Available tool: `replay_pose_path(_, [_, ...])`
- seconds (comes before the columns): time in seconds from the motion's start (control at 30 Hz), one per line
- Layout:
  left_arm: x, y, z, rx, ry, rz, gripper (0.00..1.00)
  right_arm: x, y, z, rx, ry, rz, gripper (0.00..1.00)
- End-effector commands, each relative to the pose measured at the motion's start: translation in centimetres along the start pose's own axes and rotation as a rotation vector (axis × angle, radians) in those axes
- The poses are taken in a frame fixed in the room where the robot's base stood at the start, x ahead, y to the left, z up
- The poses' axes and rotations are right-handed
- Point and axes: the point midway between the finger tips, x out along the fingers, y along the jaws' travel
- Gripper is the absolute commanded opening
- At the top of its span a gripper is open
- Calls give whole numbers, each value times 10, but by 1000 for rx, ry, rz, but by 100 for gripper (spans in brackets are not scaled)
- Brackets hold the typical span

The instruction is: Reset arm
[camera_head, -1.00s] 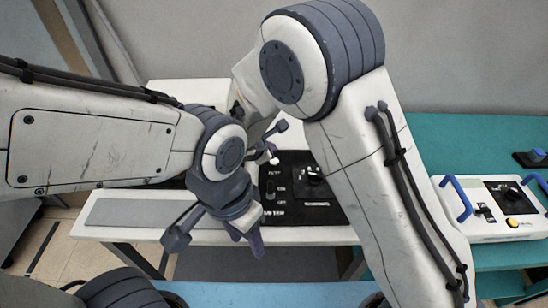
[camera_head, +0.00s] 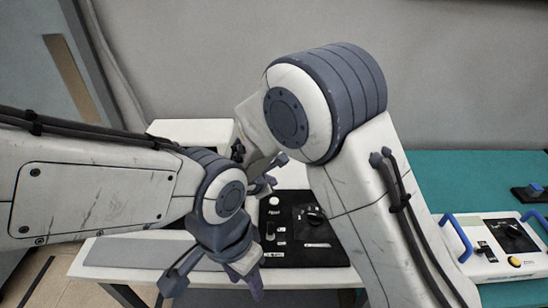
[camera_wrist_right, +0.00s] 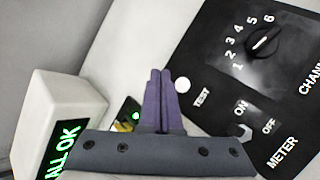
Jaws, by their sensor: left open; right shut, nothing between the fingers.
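My left gripper (camera_head: 212,287) is open and empty in the head view, low in front of the bench's front edge. My right gripper (camera_head: 275,172) is over the back of the black control panel (camera_head: 300,256); my own arm partly hides it. In the right wrist view my right gripper (camera_wrist_right: 160,75) is shut, its two dark fingers together with nothing between them. The panel (camera_wrist_right: 228,75) lies beyond the fingers to the right. It has a black knob (camera_wrist_right: 264,42) with numbers 1 to 6, a white TEST button (camera_wrist_right: 182,85) and an ON/OFF METER switch (camera_wrist_right: 240,131).
A white box (camera_wrist_right: 62,105) with a green "ALL OK" display stands left of the fingers in the wrist view. A white unit with blue handles (camera_head: 490,262) sits on the teal table (camera_head: 470,180) at right. The grey wall is behind.

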Motion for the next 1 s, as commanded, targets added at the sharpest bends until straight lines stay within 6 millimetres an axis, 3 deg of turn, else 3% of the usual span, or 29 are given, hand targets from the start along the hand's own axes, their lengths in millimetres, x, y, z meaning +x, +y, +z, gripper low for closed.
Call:
replay_pose_path(0.17, [0, 0, 0, 0, 0, 0, 50, -7, -3, 6, 36, -2, -16, 0])
replay_pose_path(0.27, [0, 0, 0, 0, 0, 0, 50, -28, -16, 24, 151, -5, -74, 0])
replay_pose_path(0.37, [0, 0, 0, 0, 0, 0, 50, -63, -44, 46, 343, -1, -180, 0])
replay_pose_path(0.5, [0, 0, 0, 0, 0, 0, 50, -121, -101, 66, 651, 30, -378, 0])
replay_pose_path(0.6, [0, 0, 0, 0, 0, 0, 50, -162, -141, 66, 855, 70, -526, 0])
replay_pose_path(0.73, [0, 0, 0, 0, 0, 0, 50, -206, -180, 57, 1063, 133, -698, 0])
replay_pose_path(0.9, [0, 0, 0, 0, 0, 0, 50, -240, -206, 46, 1211, 191, -841, 0])
replay_pose_path(1.0, [0, 0, 0, 0, 0, 0, 50, -248, -210, 42, 1243, 205, -874, 0])
